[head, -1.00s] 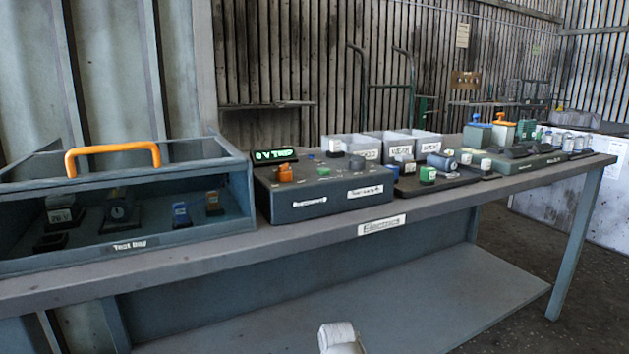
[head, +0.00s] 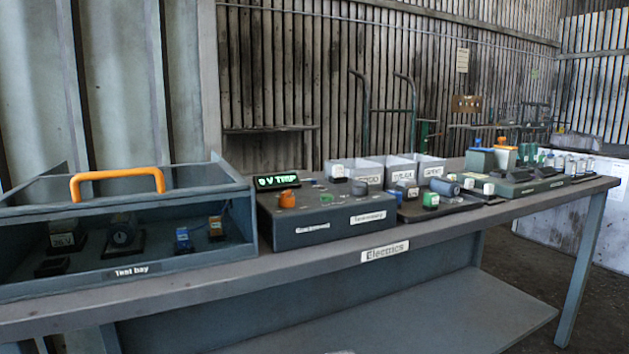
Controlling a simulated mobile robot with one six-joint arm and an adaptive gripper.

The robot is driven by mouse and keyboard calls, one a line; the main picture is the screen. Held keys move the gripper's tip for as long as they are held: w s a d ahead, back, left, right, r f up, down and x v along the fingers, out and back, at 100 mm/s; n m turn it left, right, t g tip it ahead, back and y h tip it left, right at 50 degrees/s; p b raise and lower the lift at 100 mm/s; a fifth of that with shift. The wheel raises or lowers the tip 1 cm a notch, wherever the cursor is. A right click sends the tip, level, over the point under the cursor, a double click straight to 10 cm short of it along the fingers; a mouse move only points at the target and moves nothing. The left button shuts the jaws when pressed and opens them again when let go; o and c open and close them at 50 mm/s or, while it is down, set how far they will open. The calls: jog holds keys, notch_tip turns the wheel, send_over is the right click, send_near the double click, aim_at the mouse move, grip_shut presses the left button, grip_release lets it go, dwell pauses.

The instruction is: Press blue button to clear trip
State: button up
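A dark grey control box (head: 318,229) stands on the bench, right of the Test bay. Its small display (head: 286,180) is lit green and seems to read "0 V TRIP", though the first character is unclear. An orange knob (head: 288,190) sits below the display. My gripper is not in view.
The Test bay (head: 133,272), with an orange handle (head: 117,183), stands at left. Labelled grey bins (head: 372,179), a dark tray (head: 420,213) of parts and other equipment occupy the bench at right. The bench (head: 300,261) has a clear front strip.

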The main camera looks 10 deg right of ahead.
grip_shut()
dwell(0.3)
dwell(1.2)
